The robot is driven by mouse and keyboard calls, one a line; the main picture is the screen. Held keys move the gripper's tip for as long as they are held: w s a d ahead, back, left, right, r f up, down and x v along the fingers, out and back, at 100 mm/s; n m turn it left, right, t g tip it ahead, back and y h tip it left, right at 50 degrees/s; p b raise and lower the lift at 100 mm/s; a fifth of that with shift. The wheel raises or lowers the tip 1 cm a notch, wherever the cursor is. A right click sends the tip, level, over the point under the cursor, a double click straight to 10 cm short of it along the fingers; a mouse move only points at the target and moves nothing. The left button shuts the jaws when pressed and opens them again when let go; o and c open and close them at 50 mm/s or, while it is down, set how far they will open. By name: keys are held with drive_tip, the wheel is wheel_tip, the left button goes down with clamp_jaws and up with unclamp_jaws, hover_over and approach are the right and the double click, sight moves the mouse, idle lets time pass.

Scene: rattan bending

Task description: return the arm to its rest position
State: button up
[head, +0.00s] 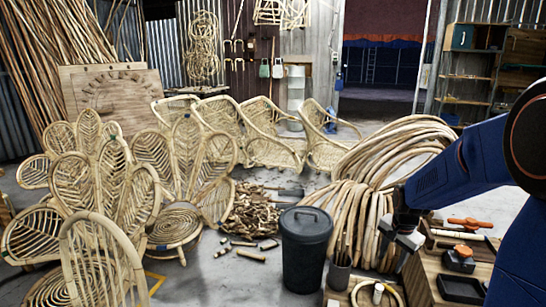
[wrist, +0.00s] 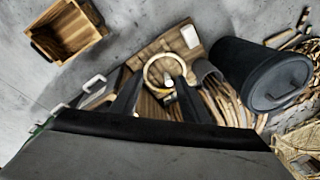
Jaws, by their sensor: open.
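My gripper (head: 391,258) hangs from my blue arm at the right of the head view, above the near workbench. Its two dark fingers are apart in the wrist view (wrist: 157,92), with nothing held between them. Below them a pale rattan ring (wrist: 150,72) lies on the wooden bench top (wrist: 135,60). The ring also shows at the bottom edge of the head view (head: 354,296), partly cut off. Some of the bench is hidden behind my gripper and arm.
Large rattan coils (head: 350,215) rise behind my gripper. Orange-handled tools (head: 470,223) lie at right. A wooden crate (wrist: 68,30) stands on open floor.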

drive_tip(key=s+a+r+n+t, duration=0.1)
drive_tip(key=s+a+r+n, duration=0.2)
drive_tip(key=s+r, duration=0.3)
drive_tip(key=s+a+r+n, duration=0.3)
drive_tip(key=s+r, duration=0.2)
drive_tip(key=s, duration=0.3)
drive_tip(key=s+a+r+n+t, duration=0.1)
drive_tip(key=s+a+n, duration=0.1)
drive_tip(key=s, duration=0.6)
drive_tip(key=s+a+r+n, duration=0.1)
drive_tip(key=s+a+n, duration=0.1)
drive_tip(key=s, duration=0.6)
drive_tip(key=shift+s+r+n+t, duration=0.15)
drive_tip(key=shift+s+n+t, duration=0.2)
drive_tip(key=shift+n, duration=0.35)
